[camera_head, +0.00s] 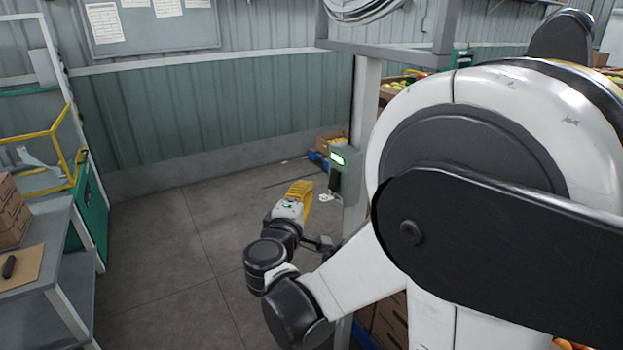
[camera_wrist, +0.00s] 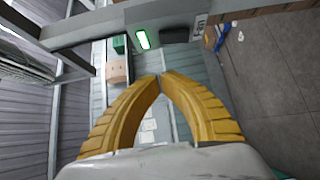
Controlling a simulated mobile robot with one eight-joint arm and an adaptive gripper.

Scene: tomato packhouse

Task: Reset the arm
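My gripper (camera_head: 303,190) shows in the head view near the middle, out in front of a grey post. Its yellow fingers point up and away from me. In the wrist view my gripper (camera_wrist: 161,77) has its two curved yellow fingers brought together at the tips, with nothing visible between them. My white and black arm fills the right side of the head view and hides much of what is behind it.
A control box (camera_head: 344,172) with a lit green display is on the post (camera_head: 364,120), close right of my gripper. A grey shelf (camera_head: 45,250) with cartons stands at left. The concrete floor (camera_head: 165,255) between is clear. Crates with produce show behind my arm.

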